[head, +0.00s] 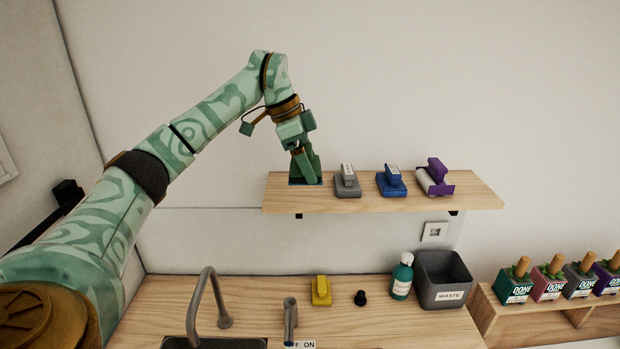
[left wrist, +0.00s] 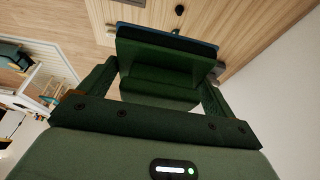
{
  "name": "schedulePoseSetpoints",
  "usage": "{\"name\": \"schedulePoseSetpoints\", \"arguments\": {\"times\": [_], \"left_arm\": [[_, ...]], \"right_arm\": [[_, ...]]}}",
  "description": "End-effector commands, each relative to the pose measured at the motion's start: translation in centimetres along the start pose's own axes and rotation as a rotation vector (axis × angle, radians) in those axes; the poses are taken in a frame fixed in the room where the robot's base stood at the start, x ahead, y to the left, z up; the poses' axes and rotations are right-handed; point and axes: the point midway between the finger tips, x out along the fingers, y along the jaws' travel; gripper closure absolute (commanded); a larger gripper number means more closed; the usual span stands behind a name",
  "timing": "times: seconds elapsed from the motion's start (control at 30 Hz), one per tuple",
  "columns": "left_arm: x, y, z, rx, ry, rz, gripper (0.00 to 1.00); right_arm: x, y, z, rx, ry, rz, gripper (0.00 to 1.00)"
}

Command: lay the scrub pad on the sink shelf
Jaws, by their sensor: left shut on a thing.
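My left gripper (head: 305,168) is shut on a dark green scrub pad with a blue underside (head: 318,172). The pad is at the left end of the wooden sink shelf (head: 470,190) on the wall. Its blue underside is level with the shelf top; I cannot tell if it bears on it. In the left wrist view the green pad (left wrist: 160,75) sits between the fingers, with its blue edge on the far side and wood behind it. My right gripper is not in view.
Right of the pad on the shelf stand grey (head: 347,183), blue (head: 391,182) and purple-and-white (head: 435,180) items. Below, the counter (head: 250,300) holds a faucet (head: 208,295), a yellow item (head: 321,291), a green bottle (head: 402,278) and a waste bin (head: 442,280).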

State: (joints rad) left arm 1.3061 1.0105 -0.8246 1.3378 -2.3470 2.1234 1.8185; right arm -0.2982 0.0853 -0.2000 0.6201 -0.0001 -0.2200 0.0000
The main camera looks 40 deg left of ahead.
Motion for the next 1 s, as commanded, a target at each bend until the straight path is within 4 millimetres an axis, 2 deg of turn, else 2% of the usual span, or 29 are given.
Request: {"name": "schedulePoseSetpoints", "arguments": {"times": [0.03, 0.23, 0.5, 0.83, 1.0], "left_arm": [[0.0, -1.0, 0.1, -0.004, 0.001, 0.002, 0.35], [1.4, -4.5, 1.2, -0.004, 0.0, 0.003, 0.35], [5.1, -7.7, 3.3, -0.001, 0.001, 0.003, 0.35], [6.6, -9.1, 4.1, -0.001, 0.002, 0.001, 0.35], [8.9, -9.1, 5.0, 0.001, 0.0, 0.002, 0.35]], "right_arm": [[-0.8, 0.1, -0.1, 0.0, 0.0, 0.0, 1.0], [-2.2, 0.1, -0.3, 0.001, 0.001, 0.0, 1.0], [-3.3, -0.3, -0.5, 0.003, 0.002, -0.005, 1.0], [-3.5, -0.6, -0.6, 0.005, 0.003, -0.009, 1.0], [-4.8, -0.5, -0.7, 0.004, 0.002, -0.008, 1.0]]}}
